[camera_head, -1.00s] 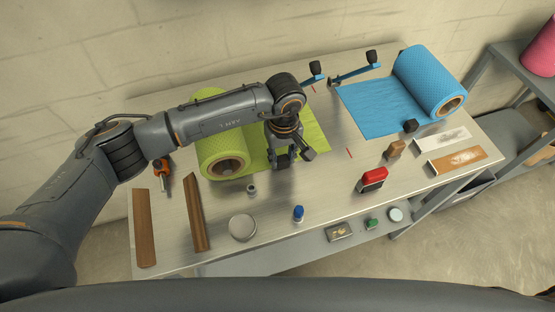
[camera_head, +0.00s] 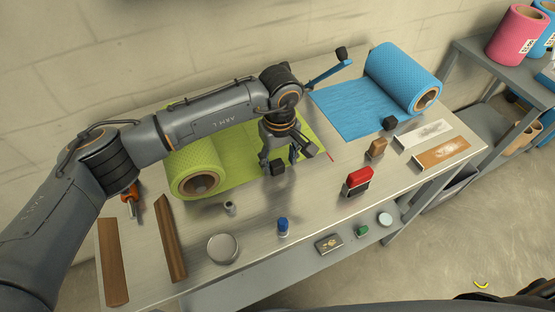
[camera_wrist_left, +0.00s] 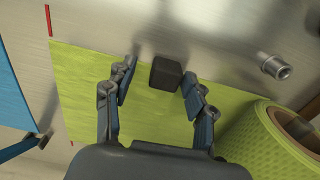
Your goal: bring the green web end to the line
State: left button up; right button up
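The green web (camera_head: 240,150) lies flat on the table, drawn from the green roll (camera_head: 197,176). It also fills the middle of the left wrist view (camera_wrist_left: 85,90). A black block (camera_wrist_left: 166,73) sits at the web's edge, between the fingertips. My left gripper (camera_head: 287,160) is over the web's front edge. In the left wrist view its fingers (camera_wrist_left: 158,71) are apart, one on each side of the block, with a clear gap on the left. A red mark (camera_head: 330,156) lies just beyond the web's right end. My right gripper is not in view.
The blue web (camera_head: 350,110) and blue roll (camera_head: 405,78) lie at the back right, with a second black block (camera_head: 390,123). A blue crank arm (camera_head: 328,70) stands behind. A red stamp (camera_head: 358,182), blue-capped bottle (camera_head: 283,227), round tin (camera_head: 222,249) and wooden strips (camera_head: 171,238) line the front.

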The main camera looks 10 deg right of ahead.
pick_arm(q)
jog(key=shift+r, duration=0.15)
notch_tip(320, 180, up, 12)
dwell(0.5)
dwell(0.3)
